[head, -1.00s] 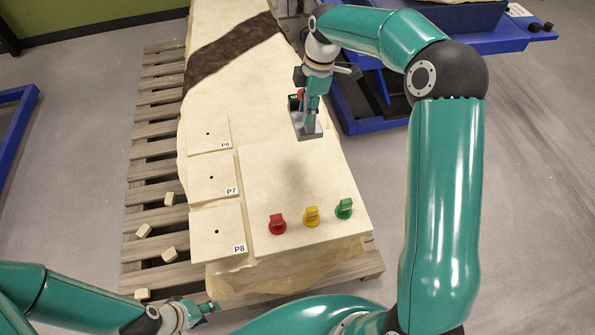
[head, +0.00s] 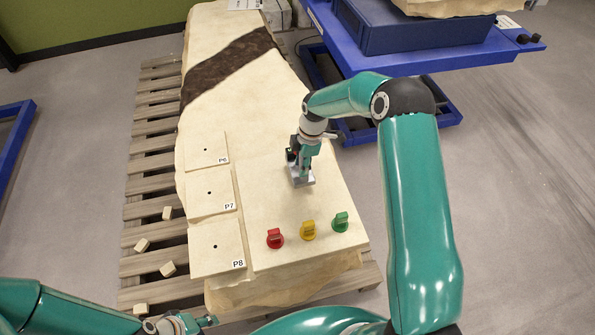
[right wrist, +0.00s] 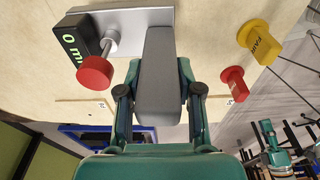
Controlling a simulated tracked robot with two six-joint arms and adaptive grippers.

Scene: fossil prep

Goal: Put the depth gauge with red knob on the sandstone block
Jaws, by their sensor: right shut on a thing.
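The depth gauge (head: 301,181) has a flat metal base, a dark display box and a grey post. The sandstone block (head: 225,65) is a long pale slab with a dark band. The gauge is over its smooth near part, base down; I cannot tell whether it touches. My left gripper (head: 198,323) is at the bottom edge, away from the gauge, too small to read.
Red (head: 275,238), yellow (head: 308,230) and green (head: 341,221) markers stand along the near edge. Square plates P6 (head: 206,149), P7 (head: 208,192) and P8 (head: 216,246) line the left. A wooden pallet (head: 150,185) lies beneath. A blue cart (head: 420,45) stands behind right.

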